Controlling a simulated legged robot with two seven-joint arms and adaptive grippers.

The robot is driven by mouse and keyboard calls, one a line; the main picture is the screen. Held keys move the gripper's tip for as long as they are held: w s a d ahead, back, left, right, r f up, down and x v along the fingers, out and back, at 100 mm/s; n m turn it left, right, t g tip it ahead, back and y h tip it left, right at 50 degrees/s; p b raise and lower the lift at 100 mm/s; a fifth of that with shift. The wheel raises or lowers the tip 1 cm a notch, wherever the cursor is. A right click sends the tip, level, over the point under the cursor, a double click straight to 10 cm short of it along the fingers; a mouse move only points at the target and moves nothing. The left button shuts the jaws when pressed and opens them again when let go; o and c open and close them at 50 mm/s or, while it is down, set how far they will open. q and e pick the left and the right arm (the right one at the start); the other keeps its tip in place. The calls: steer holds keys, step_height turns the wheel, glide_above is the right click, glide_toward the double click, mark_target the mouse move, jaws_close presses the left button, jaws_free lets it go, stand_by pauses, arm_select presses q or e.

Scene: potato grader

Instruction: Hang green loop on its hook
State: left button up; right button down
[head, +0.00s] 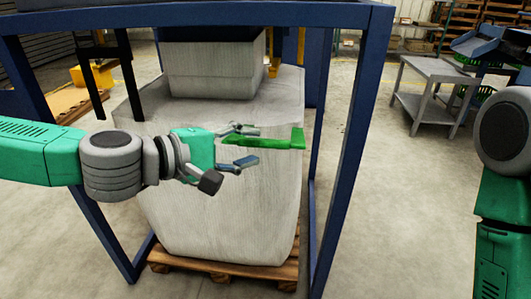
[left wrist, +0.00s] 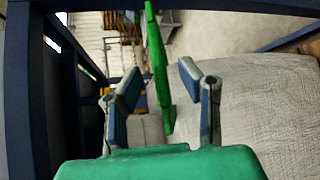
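The green loop (head: 268,142) is a flat bright green strap at the front of the big white bag (head: 220,205). In the left wrist view the loop (left wrist: 157,65) runs up between the two fingers, with gaps to both. My left gripper (head: 242,147) is open around the loop, its fingers spread, and does not visibly grip it. Where the loop joins the bag is not clear. I cannot single out the loop's hook; dark bars (head: 124,75) hang from the frame at the left. My right gripper is out of view.
A blue steel frame (head: 349,140) surrounds the bag, with a top beam and slanting posts. The bag stands on a wooden pallet (head: 225,268) below a grey chute (head: 212,70). A grey table (head: 435,75) stands back right. The floor between is clear.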

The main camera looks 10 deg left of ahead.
mark_target(256, 145)
arm_select(q)
steer(key=x, duration=0.3)
steer(key=shift+b, duration=0.3)
steer(key=shift+w+d+f, duration=0.1)
steer(key=shift+w+f, duration=0.05)
steer(key=shift+w, duration=0.1)
steer(key=shift+w+a, duration=0.2)
steer(key=shift+w, duration=0.05)
steer(key=shift+d, duration=0.25)
steer(key=shift+c, duration=0.4)
steer(key=shift+d, duration=0.2)
jaws_close()
